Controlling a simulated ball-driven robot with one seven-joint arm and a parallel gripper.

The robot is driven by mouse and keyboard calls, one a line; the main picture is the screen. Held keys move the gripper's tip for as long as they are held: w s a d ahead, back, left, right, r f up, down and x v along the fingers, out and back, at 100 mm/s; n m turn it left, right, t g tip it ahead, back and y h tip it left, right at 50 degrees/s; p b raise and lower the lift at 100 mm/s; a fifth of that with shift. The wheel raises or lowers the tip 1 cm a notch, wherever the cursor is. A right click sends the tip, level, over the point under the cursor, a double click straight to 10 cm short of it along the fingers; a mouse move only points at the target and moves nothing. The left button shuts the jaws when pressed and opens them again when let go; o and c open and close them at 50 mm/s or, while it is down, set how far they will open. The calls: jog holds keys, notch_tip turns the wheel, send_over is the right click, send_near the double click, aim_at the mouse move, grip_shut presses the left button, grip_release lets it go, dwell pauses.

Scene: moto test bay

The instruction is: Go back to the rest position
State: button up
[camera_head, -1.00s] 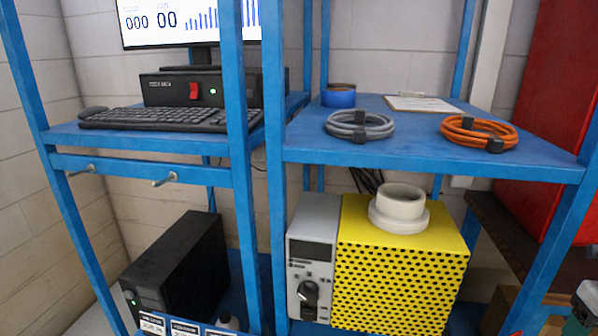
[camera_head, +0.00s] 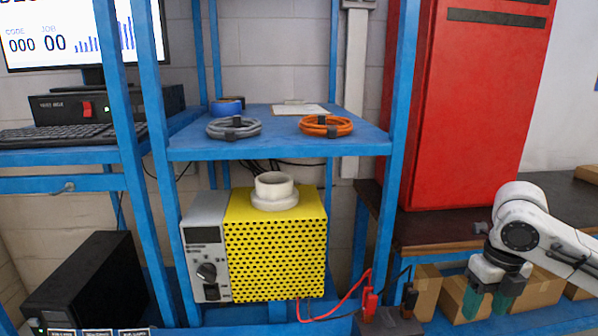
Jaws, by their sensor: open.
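My gripper (camera_head: 490,300) is at the lower right of the head view, at the end of my white arm. It points down, and its two green fingertips stand apart with nothing between them. It is in front of cardboard boxes, right of the blue rack (camera_head: 280,147). The yellow perforated unit (camera_head: 275,245) with a white ring-shaped piece on top is well to its left.
Grey (camera_head: 234,128) and orange (camera_head: 326,126) cable coils lie on the rack shelf. A red cabinet (camera_head: 465,110) stands on a dark bench (camera_head: 432,232). Red (camera_head: 370,300) and black (camera_head: 409,296) clips are left of my gripper. Cardboard boxes (camera_head: 540,290) sit below the bench.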

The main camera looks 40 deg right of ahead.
jog(key=w+a+r+m+t+y, duration=0.25)
jog(key=w+a+m+t, duration=0.3)
jog(key=w+a, duration=1.1)
jog(key=w+a+f+m+t+y, duration=0.1)
jog(key=w+a+f+m, duration=0.15)
jog(key=a+m, duration=0.2)
jog(key=w+a+f+m+t, duration=0.1)
jog(key=w+a+m, duration=0.2)
jog(key=a, duration=0.2)
jog(key=s+a+f+m+g, duration=0.1)
jog(key=s+a+f+m, duration=0.2)
jog(key=s+f+m, duration=0.3)
jog(key=s+a+f+m+g, duration=0.1)
jog(key=s+a+f+m, duration=0.25)
jog(key=f, duration=0.35)
jog(key=s+d+f+m+g+h, duration=0.2)
jog(key=s+f, duration=0.3)
jog(key=s, duration=0.4)
jog(key=s+d+f+m+g+h, duration=0.1)
jog(key=s+d+f+m+g, duration=0.1)
jog(key=s+f+m, duration=0.3)
jog(key=s, duration=0.4)
jog(key=shift+s+f+h, duration=0.25)
jog(key=shift+s+h, duration=0.05)
jog(key=shift+h, duration=0.05)
